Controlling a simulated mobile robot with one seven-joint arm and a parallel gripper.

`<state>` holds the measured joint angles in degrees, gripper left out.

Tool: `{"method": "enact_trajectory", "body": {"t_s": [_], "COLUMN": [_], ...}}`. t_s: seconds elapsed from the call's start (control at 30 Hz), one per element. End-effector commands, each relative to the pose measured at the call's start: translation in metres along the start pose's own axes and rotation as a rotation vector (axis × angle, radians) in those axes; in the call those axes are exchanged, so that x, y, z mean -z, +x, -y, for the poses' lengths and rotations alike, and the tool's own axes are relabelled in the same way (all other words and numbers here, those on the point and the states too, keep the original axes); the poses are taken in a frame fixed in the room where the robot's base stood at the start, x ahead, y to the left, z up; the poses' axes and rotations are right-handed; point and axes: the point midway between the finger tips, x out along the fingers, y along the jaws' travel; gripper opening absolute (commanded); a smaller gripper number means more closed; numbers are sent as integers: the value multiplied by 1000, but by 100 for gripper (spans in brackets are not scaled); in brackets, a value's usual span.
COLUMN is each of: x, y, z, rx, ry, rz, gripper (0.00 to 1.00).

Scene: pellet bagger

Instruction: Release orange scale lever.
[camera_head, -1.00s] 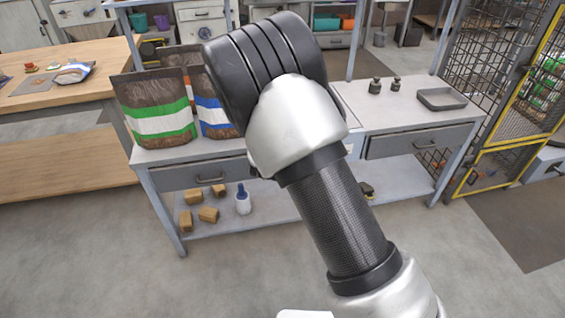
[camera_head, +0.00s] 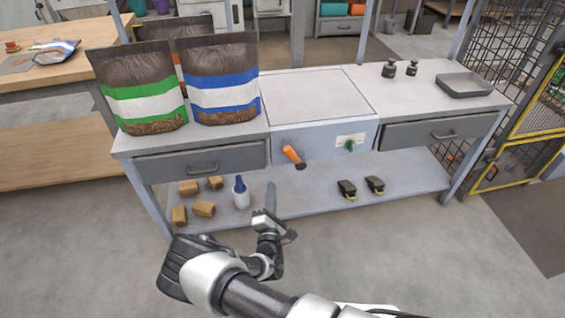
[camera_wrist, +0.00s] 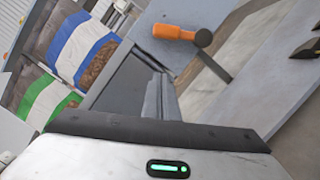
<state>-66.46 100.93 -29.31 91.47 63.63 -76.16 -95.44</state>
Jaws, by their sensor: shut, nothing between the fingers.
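The orange lever (camera_head: 292,154) sticks out from the front panel of the scale (camera_head: 318,136), which is set into the grey bench. It slants down to the right to a dark end. In the wrist view the orange lever (camera_wrist: 174,32) lies near the top, just right of centre, with its dark end at right. My gripper (camera_head: 270,186) is shut and empty, below and slightly left of the lever, apart from it. In the wrist view my gripper (camera_wrist: 160,82) points up toward the lever, with a gap between.
A green knob (camera_head: 350,146) sits right of the lever. Green-banded (camera_head: 145,95) and blue-banded (camera_head: 222,85) bags stand on the bench at left. Dark weights (camera_head: 389,70) and a tray (camera_head: 464,85) are at right. The lower shelf (camera_head: 310,190) holds wooden blocks (camera_head: 203,209) and a bottle (camera_head: 241,193).

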Motion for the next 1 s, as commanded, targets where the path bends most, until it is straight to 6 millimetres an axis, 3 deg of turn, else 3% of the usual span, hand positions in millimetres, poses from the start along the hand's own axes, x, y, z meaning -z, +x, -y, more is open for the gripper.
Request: {"method": "enact_trajectory", "body": {"t_s": [0.27,0.43,0.9,1.0], "x": [0,0,0,-19], "y": [0,11,104,106], "z": [0,0,2,-1], "rx": [0,0,1,2], "ry": [1,2,4,-1], "rz": [0,0,1,2], "gripper": [0,0,0,0]}}
